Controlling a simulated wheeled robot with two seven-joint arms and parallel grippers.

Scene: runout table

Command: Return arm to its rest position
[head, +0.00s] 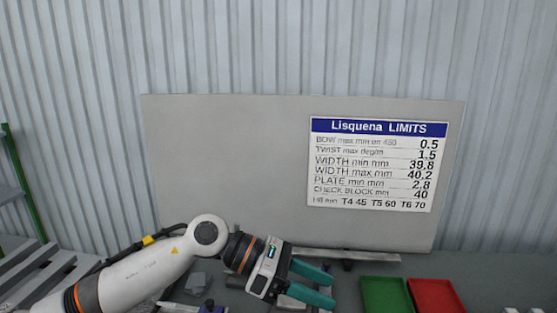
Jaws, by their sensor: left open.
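My left gripper (318,285) comes in from the lower left on my white arm. It is at the bottom middle of the head view, over the dark table (345,287). Its two teal fingers point right and stand apart, with nothing visible between them. My right gripper is not in view.
A grey board (230,150) stands behind the table, with a Lisquena limits sign (370,165). A green tray (385,295) and a red tray (436,295) sit right of the gripper. A long metal bar (345,255) lies behind it. A green post (24,185) stands far left.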

